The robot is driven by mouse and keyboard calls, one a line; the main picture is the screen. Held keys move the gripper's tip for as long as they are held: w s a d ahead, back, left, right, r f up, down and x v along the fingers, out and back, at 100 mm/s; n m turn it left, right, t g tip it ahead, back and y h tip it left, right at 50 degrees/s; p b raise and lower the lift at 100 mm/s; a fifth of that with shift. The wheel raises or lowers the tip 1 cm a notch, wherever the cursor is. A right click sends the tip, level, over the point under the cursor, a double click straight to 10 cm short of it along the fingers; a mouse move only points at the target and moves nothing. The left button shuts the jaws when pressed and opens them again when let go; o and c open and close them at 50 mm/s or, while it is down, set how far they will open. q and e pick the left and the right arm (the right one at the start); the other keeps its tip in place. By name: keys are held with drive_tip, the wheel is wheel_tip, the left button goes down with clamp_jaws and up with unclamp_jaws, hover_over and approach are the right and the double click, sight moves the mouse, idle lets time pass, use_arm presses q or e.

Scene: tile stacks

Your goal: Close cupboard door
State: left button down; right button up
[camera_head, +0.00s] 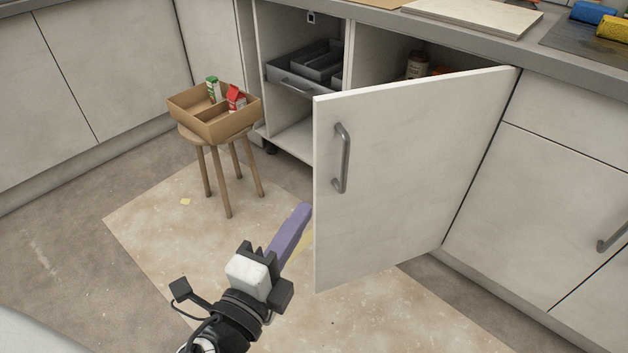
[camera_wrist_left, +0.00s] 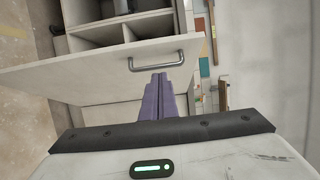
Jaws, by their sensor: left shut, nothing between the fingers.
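The white cupboard door (camera_head: 410,185) stands wide open, hinged on its right side, with a grey bar handle (camera_head: 342,158) near its free left edge. My left gripper (camera_head: 304,212) has purple fingers, which are shut with nothing between them. Its fingertips are close to the lower free edge of the door in the head view; I cannot tell whether they touch. In the left wrist view the door (camera_wrist_left: 85,62) and its handle (camera_wrist_left: 156,62) lie just beyond the purple fingertips (camera_wrist_left: 159,76). My right gripper is not in view.
A wooden stool (camera_head: 230,172) bearing a cardboard box (camera_head: 226,128) with small cartons stands left of the door. Inside the open cupboard are a grey drawer (camera_head: 290,82) and a jar (camera_head: 417,65). Floor between stool and door is clear.

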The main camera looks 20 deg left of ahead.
use_arm(q)
approach(323, 154)
drive_tip(key=w+d, duration=0.2)
drive_tip(key=d, duration=0.1)
drive_tip(key=shift+w+a, duration=0.7)
drive_tip(key=shift+w, duration=0.15)
drive_tip(key=shift+w+a, duration=0.7)
drive_tip(key=shift+w, duration=0.2)
